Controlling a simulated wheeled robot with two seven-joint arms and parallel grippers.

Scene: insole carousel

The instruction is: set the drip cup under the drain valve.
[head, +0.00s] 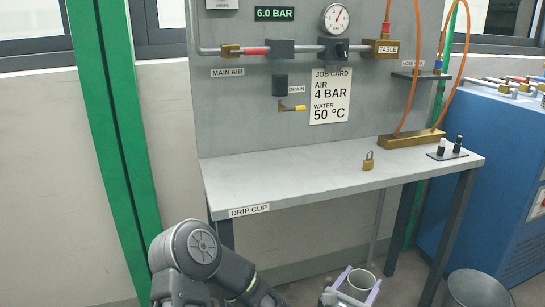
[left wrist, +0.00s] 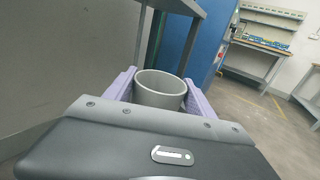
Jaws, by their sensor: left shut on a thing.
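The drip cup (head: 361,279) is a plain grey cup, held low in front of the bench, below the level of its top. My left gripper (head: 352,287) is shut on it, with one lavender finger on each side. In the left wrist view the cup (left wrist: 160,88) stands between the fingers with its open mouth showing and looks empty. My right gripper is out of view.
The bench top (head: 270,178) is bare below the drain valve; a "DRIP CUP" label (head: 249,210) is on its front left edge. A brass padlock (head: 368,162) and brass block (head: 411,139) stand further right. A grey bin (head: 474,289) and blue cabinet (head: 500,150) are at right.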

